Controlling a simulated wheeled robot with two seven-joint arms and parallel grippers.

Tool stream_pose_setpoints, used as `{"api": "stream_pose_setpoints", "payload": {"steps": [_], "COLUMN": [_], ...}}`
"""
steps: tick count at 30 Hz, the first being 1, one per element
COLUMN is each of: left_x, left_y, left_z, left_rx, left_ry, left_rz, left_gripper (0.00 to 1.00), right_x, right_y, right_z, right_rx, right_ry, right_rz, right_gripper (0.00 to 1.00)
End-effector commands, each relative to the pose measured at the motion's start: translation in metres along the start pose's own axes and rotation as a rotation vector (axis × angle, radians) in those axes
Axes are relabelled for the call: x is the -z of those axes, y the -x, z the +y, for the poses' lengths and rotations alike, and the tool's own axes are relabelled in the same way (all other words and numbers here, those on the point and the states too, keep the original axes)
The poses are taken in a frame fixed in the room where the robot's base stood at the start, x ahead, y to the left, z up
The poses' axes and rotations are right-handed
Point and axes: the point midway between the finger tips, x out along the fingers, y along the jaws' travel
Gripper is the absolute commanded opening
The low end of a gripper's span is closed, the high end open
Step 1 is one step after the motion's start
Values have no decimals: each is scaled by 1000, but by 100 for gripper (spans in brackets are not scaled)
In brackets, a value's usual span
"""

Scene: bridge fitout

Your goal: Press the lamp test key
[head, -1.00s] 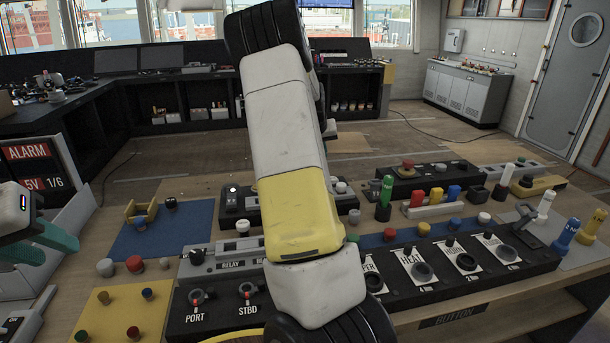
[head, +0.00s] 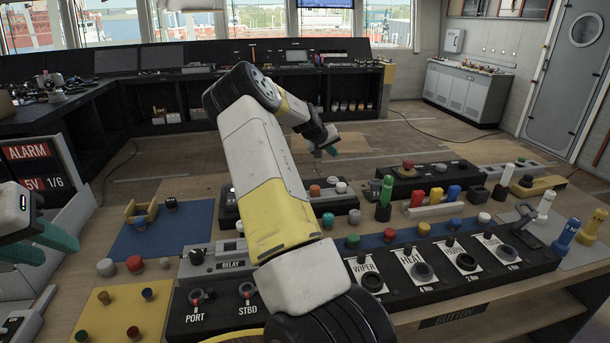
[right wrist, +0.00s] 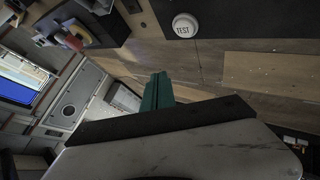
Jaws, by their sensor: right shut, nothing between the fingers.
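In the right wrist view, a round white key marked TEST (right wrist: 184,26) sits on a black panel near its edge, at the top of the picture. My right gripper's teal fingers (right wrist: 157,92) are shut and empty, apart from the key. In the head view, my right gripper (head: 327,148) is beyond the black button box (head: 340,206), above its far side. White caps (head: 341,187) show on that box, but their lettering is unreadable, and my right arm hides part of it. My left gripper (head: 45,246) is at the left edge, its teal fingers apart and empty.
A black switch row (head: 420,280) with WIPER, HEAT and HORN labels lies right of my right arm. A blue mat (head: 185,235), a yellow panel (head: 115,315) and an ALARM display (head: 30,165) are on the left. Coloured knobs and levers crowd the right.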

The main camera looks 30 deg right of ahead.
Motion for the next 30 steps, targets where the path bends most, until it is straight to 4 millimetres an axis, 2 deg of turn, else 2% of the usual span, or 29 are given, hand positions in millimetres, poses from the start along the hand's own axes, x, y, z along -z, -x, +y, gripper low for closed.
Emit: {"api": "stream_pose_setpoints", "payload": {"steps": [9, 15, 30], "left_x": [0, 0, 0], "left_y": [0, 0, 0], "left_z": [0, 0, 0], "left_rx": [0, 0, 0], "left_ry": [0, 0, 0], "left_rz": [0, 0, 0], "left_gripper": [34, 34, 34], "right_x": [-24, -34, -38], "right_y": [-32, -46, -52], "right_z": [-24, -33, -38], "right_rx": [0, 0, 0], "right_ry": [0, 0, -1], "right_rz": [-2, -1, 0], "right_gripper": [0, 0, 0]}}
